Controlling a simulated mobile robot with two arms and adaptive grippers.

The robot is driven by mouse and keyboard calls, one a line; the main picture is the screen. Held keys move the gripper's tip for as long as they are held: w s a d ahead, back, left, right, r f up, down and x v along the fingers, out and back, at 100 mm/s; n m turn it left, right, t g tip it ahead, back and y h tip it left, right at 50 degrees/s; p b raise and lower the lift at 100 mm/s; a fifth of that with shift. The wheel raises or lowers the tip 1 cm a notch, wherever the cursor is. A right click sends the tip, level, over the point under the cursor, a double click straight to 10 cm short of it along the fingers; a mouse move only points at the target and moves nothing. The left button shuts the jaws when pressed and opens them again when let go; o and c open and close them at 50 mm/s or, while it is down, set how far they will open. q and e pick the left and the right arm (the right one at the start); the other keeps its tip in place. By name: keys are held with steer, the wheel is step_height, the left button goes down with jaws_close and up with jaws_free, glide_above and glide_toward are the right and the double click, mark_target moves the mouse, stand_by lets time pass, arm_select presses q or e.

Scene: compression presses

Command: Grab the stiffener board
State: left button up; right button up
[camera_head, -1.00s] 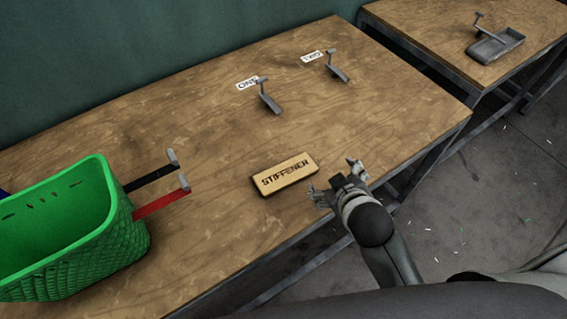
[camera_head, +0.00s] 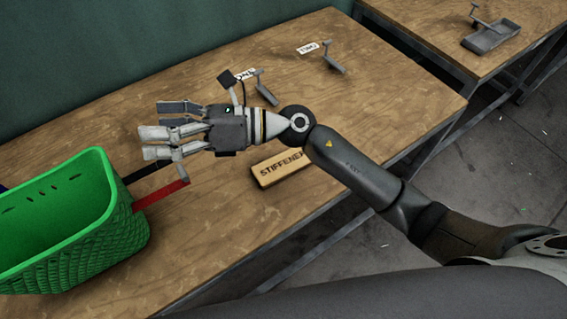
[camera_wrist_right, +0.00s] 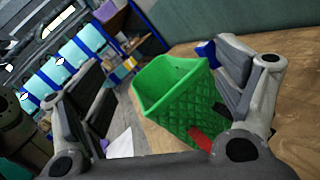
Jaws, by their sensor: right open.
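The stiffener board (camera_head: 281,171) is a light wooden block with dark letters reading STIFFENER. It lies flat on the wooden table in the head view, partly hidden behind my right arm. My right gripper (camera_head: 166,134) is open and empty, held above the table to the left of the board and pointing left towards the green basket. In the right wrist view its two fingers (camera_wrist_right: 165,100) stand wide apart with the basket between them. The board does not show in the wrist view. My left gripper is not in view.
The green basket (camera_head: 125,225) stands at the table's left end, with red (camera_head: 162,194) and black (camera_head: 148,173) strips beside it. Two grey levers (camera_head: 264,88) (camera_head: 333,62) stand near the back, with white labels. A second table (camera_head: 440,25) holds a grey tray (camera_head: 492,38).

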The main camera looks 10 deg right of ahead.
steer(key=f+n+g+h, duration=0.1)
steer(key=f, duration=0.1)
steer(key=f+n+g+h, duration=0.1)
steer(key=f+n+h, duration=0.1)
steer(key=s+f+n+g+h, duration=0.1)
steer(key=f+n, duration=0.1)
steer(key=f, duration=0.1)
steer(key=w+d+f+n+h, duration=0.1)
steer(key=d+f+n+h, duration=0.2)
steer(key=d+f+h, duration=0.3)
steer(key=n+t+h, duration=0.1)
steer(key=n+h, duration=0.1)
steer(key=h, duration=0.7)
glide_above(283, 163)
step_height(283, 163, down, 5)
step_height(283, 163, down, 5)
steer(key=shift+r+p, duration=0.1)
steer(key=shift+p, duration=0.75)
steer(key=shift+f+p, duration=0.5)
steer(key=shift+f, duration=0.05)
step_height(283, 163, down, 3)
steer(key=shift+f+p, duration=0.2)
steer(key=shift+p, duration=0.55)
steer(key=shift+f, duration=0.5)
steer(key=c, duration=1.2)
